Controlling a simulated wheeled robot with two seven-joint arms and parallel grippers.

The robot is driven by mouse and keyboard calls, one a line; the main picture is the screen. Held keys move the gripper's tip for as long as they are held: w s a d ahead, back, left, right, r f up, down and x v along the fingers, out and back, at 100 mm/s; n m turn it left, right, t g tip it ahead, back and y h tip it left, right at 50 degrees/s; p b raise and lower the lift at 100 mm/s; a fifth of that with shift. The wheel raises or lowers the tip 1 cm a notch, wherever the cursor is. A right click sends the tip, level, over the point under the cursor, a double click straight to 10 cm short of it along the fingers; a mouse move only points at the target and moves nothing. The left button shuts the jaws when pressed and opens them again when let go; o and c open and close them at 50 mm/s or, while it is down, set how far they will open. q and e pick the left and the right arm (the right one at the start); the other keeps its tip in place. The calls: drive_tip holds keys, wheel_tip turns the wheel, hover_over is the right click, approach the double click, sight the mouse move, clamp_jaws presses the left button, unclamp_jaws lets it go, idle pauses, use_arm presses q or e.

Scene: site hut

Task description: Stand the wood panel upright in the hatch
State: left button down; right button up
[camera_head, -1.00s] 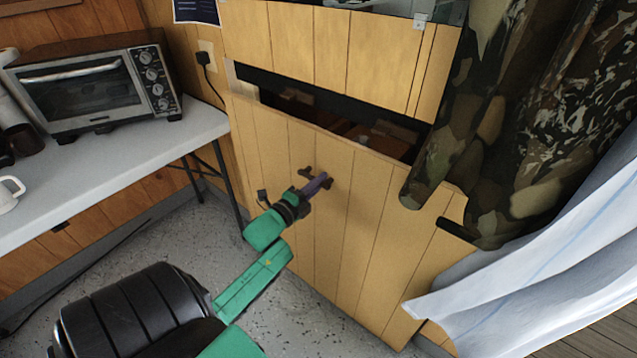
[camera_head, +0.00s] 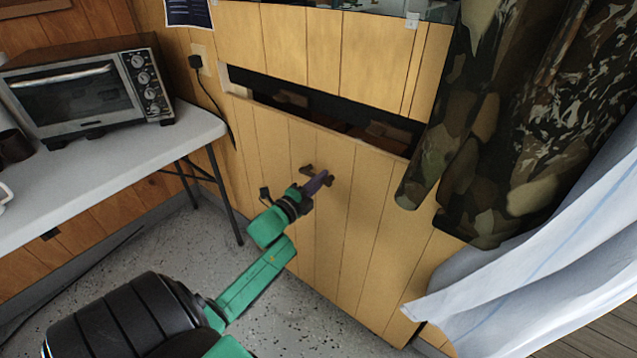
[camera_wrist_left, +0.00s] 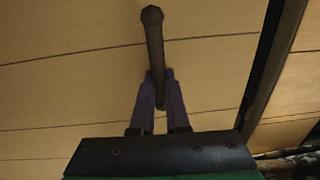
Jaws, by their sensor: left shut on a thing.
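The wood panel (camera_head: 370,240) is a large plank-lined board, standing nearly upright in front of the hatch (camera_head: 330,104) in the matching wall. A dark strip of the opening shows above its top edge. A small dark handle (camera_head: 307,169) is on the panel's face. My left gripper (camera_head: 321,182) reaches in from the left and is shut on this handle. In the left wrist view the purple fingers (camera_wrist_left: 158,82) close around the dark handle bar (camera_wrist_left: 153,40), and a dark gap runs along the panel's edge at the right. The panel's lower edge is partly hidden by my arm. My right gripper is not in view.
A white table (camera_head: 110,150) with a toaster oven (camera_head: 90,92) stands at the left. A camouflage cloth (camera_head: 490,130) hangs close to the panel's right edge, above a pale cloth (camera_head: 520,275). Speckled floor (camera_head: 300,325) is clear before the panel.

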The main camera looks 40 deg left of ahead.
sight(331, 170)
use_arm(q)
drive_tip(key=shift+w+r, duration=0.3)
drive_tip(key=shift+w, duration=0.2)
drive_tip(key=shift+w+b, duration=0.55)
drive_tip(key=shift+w, duration=0.35)
drive_tip(key=shift+w+f+b, duration=0.1)
drive_tip(key=shift+w+b, duration=0.4)
drive_tip(key=shift+w, duration=0.5)
